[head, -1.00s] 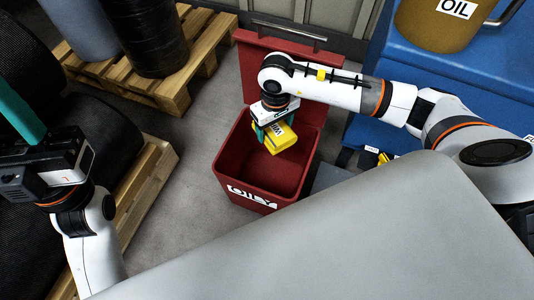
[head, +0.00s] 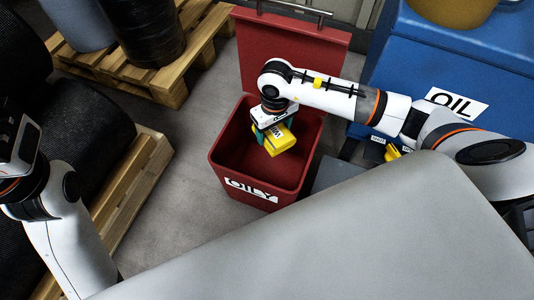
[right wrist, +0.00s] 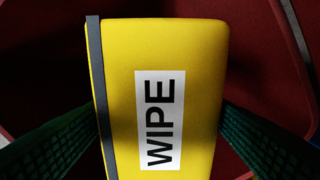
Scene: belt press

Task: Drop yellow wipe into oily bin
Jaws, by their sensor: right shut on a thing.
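The yellow wipe (head: 280,142), a block with a white WIPE label, is held in my right gripper (head: 277,131) above the open mouth of the red oily bin (head: 226,160). In the right wrist view the yellow wipe (right wrist: 205,70) sits between my two green fingers, which are shut on it, with the red bin (right wrist: 255,40) behind it. The bin's lid (head: 285,55) stands open at the back, and its front carries an OILY label. My left gripper (head: 18,140) shows only partly at the left edge; its fingers are not visible.
A blue OIL cabinet (head: 420,70) stands right of the bin. Wooden pallets with dark drums or rolls stand at the back left (head: 170,90) and left (head: 135,185). A grey surface (head: 330,240) fills the lower front. Grey floor (head: 180,210) is clear left of the bin.

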